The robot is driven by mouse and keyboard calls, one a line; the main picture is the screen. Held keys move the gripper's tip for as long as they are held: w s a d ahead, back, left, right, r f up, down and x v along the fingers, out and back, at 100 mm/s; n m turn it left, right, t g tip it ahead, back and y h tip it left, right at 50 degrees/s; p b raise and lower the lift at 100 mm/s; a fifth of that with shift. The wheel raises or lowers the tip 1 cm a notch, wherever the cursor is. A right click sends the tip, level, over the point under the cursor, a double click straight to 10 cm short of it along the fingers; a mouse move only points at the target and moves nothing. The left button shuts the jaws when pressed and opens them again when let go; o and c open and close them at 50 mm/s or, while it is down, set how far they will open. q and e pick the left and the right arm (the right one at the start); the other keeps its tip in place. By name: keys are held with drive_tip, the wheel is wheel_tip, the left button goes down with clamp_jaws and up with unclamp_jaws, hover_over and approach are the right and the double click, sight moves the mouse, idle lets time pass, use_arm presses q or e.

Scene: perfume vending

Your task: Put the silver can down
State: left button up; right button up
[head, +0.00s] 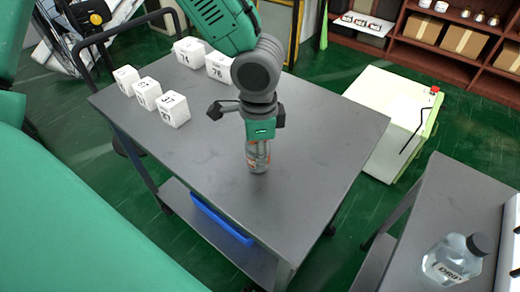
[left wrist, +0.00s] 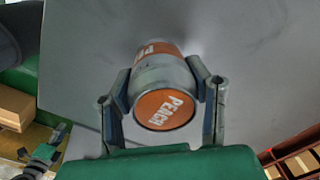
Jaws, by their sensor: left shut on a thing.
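The silver can (head: 258,155) has an orange label band and stands upright, on or just above the grey cart top (head: 310,150); I cannot tell whether it touches. My left gripper (head: 258,138) comes down over the can from above and is shut on it. In the left wrist view the can (left wrist: 160,85) shows its orange "PEACH" end, held between the two fingers of the gripper (left wrist: 163,100).
Several white numbered boxes (head: 173,109) stand at the cart's far left. A clear bottle (head: 453,260) with a dark cap stands on another table at the lower right. A white cabinet (head: 385,120) is beyond the cart. The cart's right half is clear.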

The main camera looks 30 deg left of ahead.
use_arm(q)
drive_tip(key=o, duration=1.2)
drive_tip(key=shift+f, duration=0.1)
drive_tip(key=shift+c, duration=0.2)
drive_tip(key=shift+o, duration=1.1)
drive_tip(key=shift+a, duration=0.25)
drive_tip(key=shift+a+f, duration=0.1)
drive_tip(key=shift+a, duration=0.3)
drive_tip(key=shift+r, duration=0.25)
drive_tip(key=r+p, duration=0.1)
drive_tip(key=r, duration=0.2)
drive_tip(key=r+p, duration=0.1)
drive_tip(key=r, duration=0.3)
drive_tip(key=r+p, duration=0.1)
drive_tip(key=r, duration=0.3)
drive_tip(key=shift+d, duration=0.35)
drive_tip(key=shift+a+r+p, duration=0.2)
drive_tip(key=shift+r+p, duration=0.15)
drive_tip(key=shift+r, duration=0.2)
use_arm(e)
drive_tip(key=r, duration=0.3)
drive_tip(key=shift+a+r, duration=0.4)
use_arm(q)
drive_tip(key=shift+d, duration=0.25)
use_arm(e)
drive_tip(key=shift+d+f, duration=0.1)
drive_tip(key=shift+d, duration=0.05)
